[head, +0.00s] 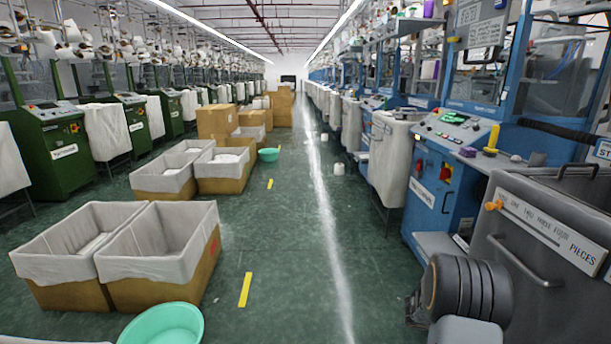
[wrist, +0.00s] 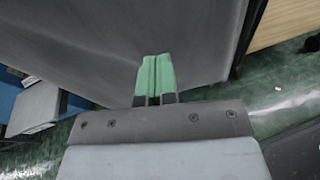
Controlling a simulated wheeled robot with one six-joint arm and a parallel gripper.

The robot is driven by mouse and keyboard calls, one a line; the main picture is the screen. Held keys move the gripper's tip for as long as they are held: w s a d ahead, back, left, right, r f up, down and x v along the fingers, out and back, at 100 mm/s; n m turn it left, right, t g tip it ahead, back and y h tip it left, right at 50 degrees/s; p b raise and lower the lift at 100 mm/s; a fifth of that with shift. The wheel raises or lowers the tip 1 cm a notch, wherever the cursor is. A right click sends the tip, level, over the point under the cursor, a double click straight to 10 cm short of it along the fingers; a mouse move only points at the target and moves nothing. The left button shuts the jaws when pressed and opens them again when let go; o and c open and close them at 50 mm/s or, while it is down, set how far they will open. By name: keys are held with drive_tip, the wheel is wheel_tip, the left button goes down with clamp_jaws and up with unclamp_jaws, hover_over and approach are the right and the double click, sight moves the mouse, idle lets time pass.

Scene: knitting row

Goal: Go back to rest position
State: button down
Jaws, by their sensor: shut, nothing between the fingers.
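My gripper (wrist: 157,80) shows in the wrist view with its two green-tipped fingers together and nothing between them. Behind the fingers is a large grey panel surface (wrist: 90,40); I cannot tell how far it is from them. In the head view my dark ribbed arm part shows at the bottom right, in front of a grey metal cabinet (head: 497,262) marked "PIECES". The gripper itself is not visible in the head view.
Blue knitting machines (head: 441,180) line the right side. Green machines (head: 62,150) line the left. Cloth-lined boxes (head: 155,285) and a green basin (head: 165,325) stand at the left. The green floor aisle (head: 290,260) in the middle is mostly clear.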

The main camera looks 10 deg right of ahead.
drive_tip(key=s+a+r+m+t+y+p, duration=0.1)
drive_tip(key=s+a+r+m+y+p, duration=0.3)
drive_tip(key=a+r+m+y+p, duration=0.45)
drive_tip(key=s+a+r+m+y+p, duration=0.4)
drive_tip(key=a+r, duration=0.3)
drive_tip(key=a, duration=0.5)
drive_tip(key=a+r+t+y+p, duration=0.1)
drive_tip(key=a+r+t+p, duration=0.2)
drive_tip(key=a+r+p, duration=0.4)
drive_tip(key=s+a+r+t+y+p, duration=0.1)
drive_tip(key=a+r+p, duration=0.6)
drive_tip(key=r, duration=0.9)
drive_tip(key=shift+a+m+t+y+p, duration=0.35)
drive_tip(key=shift+a+m+t+y, duration=0.1)
drive_tip(key=shift+t, duration=0.75)
